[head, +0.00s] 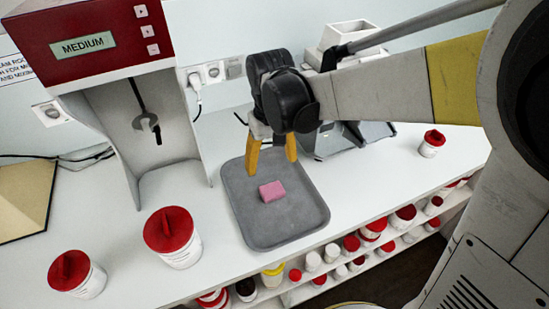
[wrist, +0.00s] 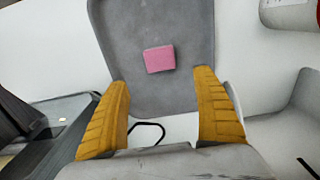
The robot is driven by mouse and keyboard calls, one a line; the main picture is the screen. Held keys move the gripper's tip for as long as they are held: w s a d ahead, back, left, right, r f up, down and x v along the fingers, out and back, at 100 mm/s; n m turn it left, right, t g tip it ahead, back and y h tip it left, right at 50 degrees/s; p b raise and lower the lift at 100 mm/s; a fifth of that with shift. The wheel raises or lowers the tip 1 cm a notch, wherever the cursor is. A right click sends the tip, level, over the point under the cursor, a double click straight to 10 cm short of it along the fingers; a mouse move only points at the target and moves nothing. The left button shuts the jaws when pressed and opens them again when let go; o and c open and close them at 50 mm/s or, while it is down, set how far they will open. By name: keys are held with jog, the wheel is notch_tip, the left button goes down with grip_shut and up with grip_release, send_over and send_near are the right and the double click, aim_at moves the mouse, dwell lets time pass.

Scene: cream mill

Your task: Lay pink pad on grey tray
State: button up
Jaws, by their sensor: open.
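The pink pad (head: 271,191) lies flat on the grey tray (head: 283,227), near its middle. The tray rests on the white counter. In the wrist view the pad (wrist: 159,58) shows ahead of my fingers, on the tray (wrist: 128,25), with bare tray around it. My gripper (head: 270,170) is open and empty, its yellow fingers spread above the far end of the tray. The fingers also show in the wrist view (wrist: 163,110), apart from the pad and with nothing between them.
A red-and-white mixing machine (head: 140,80) stands left of the tray. White tubs with red lids (head: 172,235) stand at the front left. A grey device (head: 350,137) sits behind my arm at the right. Shelves with several jars (head: 335,255) run below the counter edge.

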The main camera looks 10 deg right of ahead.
jog(key=s+d+r+m+t, duration=0.3)
jog(key=s+d+r+t, duration=0.4)
jog(key=s+d, duration=0.4)
jog(key=d, duration=0.2)
jog(key=shift+s+d+r, duration=0.15)
jog(key=shift+d+r, duration=0.15)
jog(key=shift+r, duration=0.1)
jog(key=shift+f+b, duration=0.8)
jog(key=shift+b, duration=0.05)
